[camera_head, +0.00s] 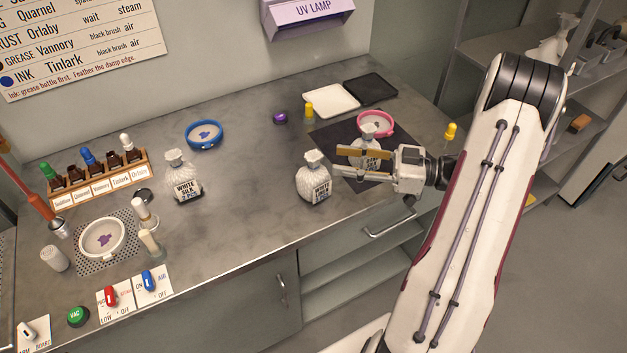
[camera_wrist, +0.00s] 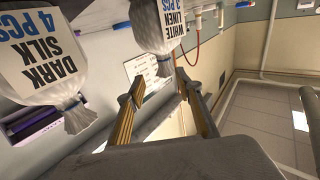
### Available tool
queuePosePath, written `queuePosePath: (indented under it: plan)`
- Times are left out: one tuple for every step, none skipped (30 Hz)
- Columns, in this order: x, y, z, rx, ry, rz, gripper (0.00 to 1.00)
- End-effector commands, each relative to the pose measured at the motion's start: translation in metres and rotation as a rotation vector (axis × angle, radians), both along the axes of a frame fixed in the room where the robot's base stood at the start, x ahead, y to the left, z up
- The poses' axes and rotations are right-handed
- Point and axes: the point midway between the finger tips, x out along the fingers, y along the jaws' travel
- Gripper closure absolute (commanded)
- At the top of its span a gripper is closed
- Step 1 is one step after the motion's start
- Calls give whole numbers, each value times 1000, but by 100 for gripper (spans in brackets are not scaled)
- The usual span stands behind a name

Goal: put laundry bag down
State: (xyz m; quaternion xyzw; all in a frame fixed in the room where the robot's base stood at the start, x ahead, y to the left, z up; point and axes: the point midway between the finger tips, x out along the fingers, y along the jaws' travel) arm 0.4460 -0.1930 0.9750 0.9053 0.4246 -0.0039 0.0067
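Three white laundry bags stand on the counter. One bag (camera_head: 183,180), marked WHITE SILK, is left of centre; a middle bag (camera_head: 313,180) stands near the front edge. A third bag (camera_head: 367,138) stands by the dark mat, partly hidden behind my gripper (camera_head: 345,164). My gripper points left, just right of the middle bag. In the wrist view its fingertips (camera_wrist: 160,90) are apart, with nothing seen between them. That view appears upside down and shows a DARK SILK bag (camera_wrist: 45,50) and a WHITE LINEN bag (camera_wrist: 157,28) beside and beyond the fingers.
A dark mat (camera_head: 322,135) and pink-rimmed dish (camera_head: 389,122) lie behind the gripper. White (camera_head: 332,99) and black (camera_head: 371,87) trays are at the back. A bottle rack (camera_head: 100,181), blue-rimmed dish (camera_head: 203,134) and switches stand left. The counter between the left and middle bags is clear.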

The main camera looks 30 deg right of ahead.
Motion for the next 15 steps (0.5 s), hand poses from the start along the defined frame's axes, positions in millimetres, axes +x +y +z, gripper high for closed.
queuePosePath:
  plan:
    - [-2,-1,0,11,-1,3,65]
    - [-3,-1,0,15,-1,5,65]
    - [-4,0,0,17,-1,7,65]
    - [-4,0,0,19,-1,7,65]
    - [-4,0,0,19,-1,8,65]
    - [-4,0,0,18,-2,8,65]
    - [-4,0,0,18,-2,7,65]
    - [-4,0,0,17,-1,7,65]
    - [-4,0,0,17,-1,7,65]
    - [-4,0,0,17,-1,7,65]
    - [-4,0,0,17,-1,7,65]
    - [-3,0,0,17,-2,7,65]
    - [-3,1,0,17,-2,7,65]
    - [-2,2,0,17,-2,8,65]
    - [-1,3,0,17,-2,8,65]
